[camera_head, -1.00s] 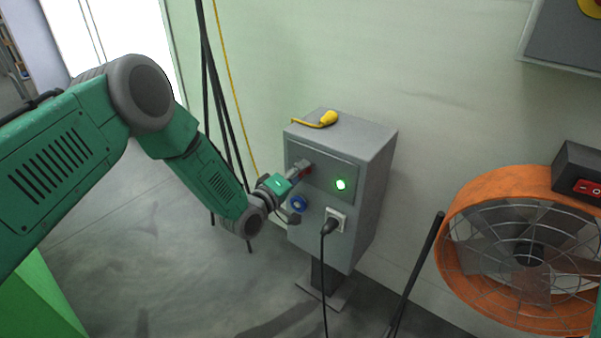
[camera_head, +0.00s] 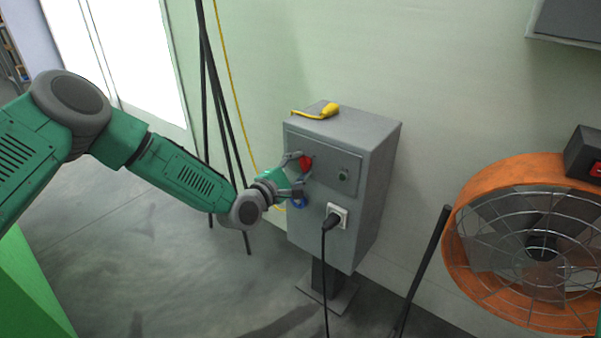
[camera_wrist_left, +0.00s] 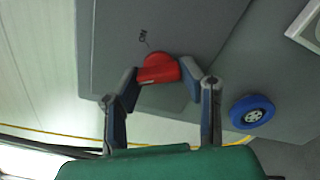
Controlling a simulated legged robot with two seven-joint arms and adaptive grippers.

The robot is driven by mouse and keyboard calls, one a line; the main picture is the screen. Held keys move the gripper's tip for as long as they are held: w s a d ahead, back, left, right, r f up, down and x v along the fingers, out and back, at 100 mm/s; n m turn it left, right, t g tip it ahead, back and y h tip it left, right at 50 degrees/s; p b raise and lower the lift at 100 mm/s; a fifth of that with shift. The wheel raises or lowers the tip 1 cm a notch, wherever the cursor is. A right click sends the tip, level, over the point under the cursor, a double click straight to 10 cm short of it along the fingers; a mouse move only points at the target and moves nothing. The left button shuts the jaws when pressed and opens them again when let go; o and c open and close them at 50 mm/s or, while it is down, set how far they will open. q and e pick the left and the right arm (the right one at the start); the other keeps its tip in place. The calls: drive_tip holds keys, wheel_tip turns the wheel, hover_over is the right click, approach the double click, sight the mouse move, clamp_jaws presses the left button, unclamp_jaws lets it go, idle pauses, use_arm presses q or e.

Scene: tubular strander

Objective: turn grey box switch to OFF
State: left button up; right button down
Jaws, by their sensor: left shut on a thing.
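The grey box (camera_head: 375,185) stands on a post against the wall. Its red rotary switch (camera_head: 306,162) is at the upper left of the front panel. My left gripper (camera_head: 298,172) is at the switch, coming from the left. In the left wrist view, the two fingers of my left gripper (camera_wrist_left: 160,78) are shut on the red switch (camera_wrist_left: 157,66), one on each side. An "ON" mark (camera_wrist_left: 143,35) shows on the panel beside the switch; no OFF mark is visible. The green lamp (camera_head: 343,176) looks dark. My right gripper is not in view.
A yellow connector (camera_head: 318,111) lies on the box. An orange fan (camera_head: 480,195) stands right. Black poles (camera_head: 222,120) stand behind my wrist.

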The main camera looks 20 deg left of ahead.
use_arm(q)
drive_tip(key=shift+s+a+f+n+b, duration=0.1)
drive_tip(key=shift+f+n+b, duration=0.15)
drive_tip(key=shift+n+b, duration=0.35)
drive_tip(key=shift+f+n+b, duration=0.25)
drive_tip(key=shift+n+b, duration=0.1)
drive_tip(key=shift+n, duration=0.45)
drive_tip(key=o, duration=1.1)
drive_tip(key=shift+o, duration=0.2)
drive_tip(key=shift+r, duration=0.1)
drive_tip(key=shift+r, duration=0.1)
drive_tip(key=v, duration=1.2)
drive_tip(key=shift+a, duration=0.1)
